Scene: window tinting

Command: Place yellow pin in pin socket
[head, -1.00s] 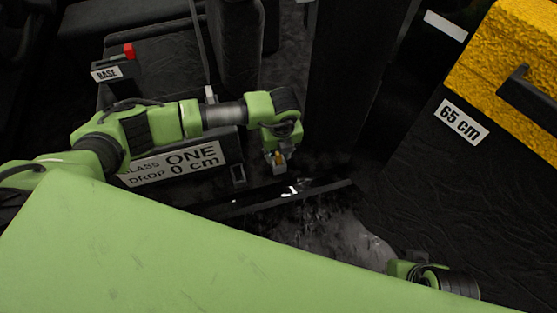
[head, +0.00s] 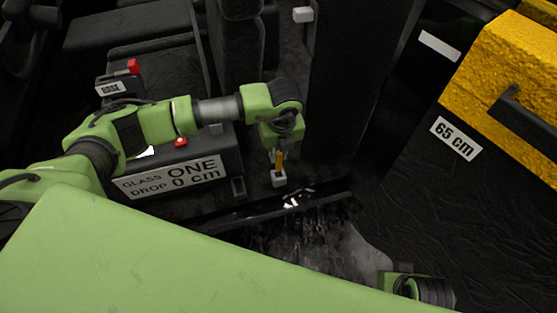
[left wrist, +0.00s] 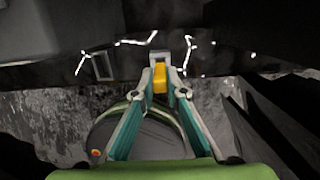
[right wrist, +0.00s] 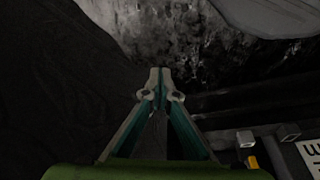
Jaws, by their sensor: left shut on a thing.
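The yellow pin (head: 279,160) is between the fingers of my left gripper (head: 277,156), upright in the head view. The gripper is shut on it. The pin also shows at the fingertips in the left wrist view (left wrist: 160,78). A small pale square socket (head: 278,179) is directly below the pin; in the left wrist view the socket (left wrist: 160,57) is just beyond it. I cannot tell whether the pin's tip touches or enters it. My right gripper (right wrist: 162,78) is shut and empty in the right wrist view, over the dark floor. In the head view its fingers are hidden.
A dark box labelled "GLASS ONE DROP 0 cm" (head: 173,178) stands left of the socket. A dark empty-looking square holder (head: 238,187) is at its right end. A dark sill (head: 325,200) runs in front. A yellow handled block (head: 500,85) is at right.

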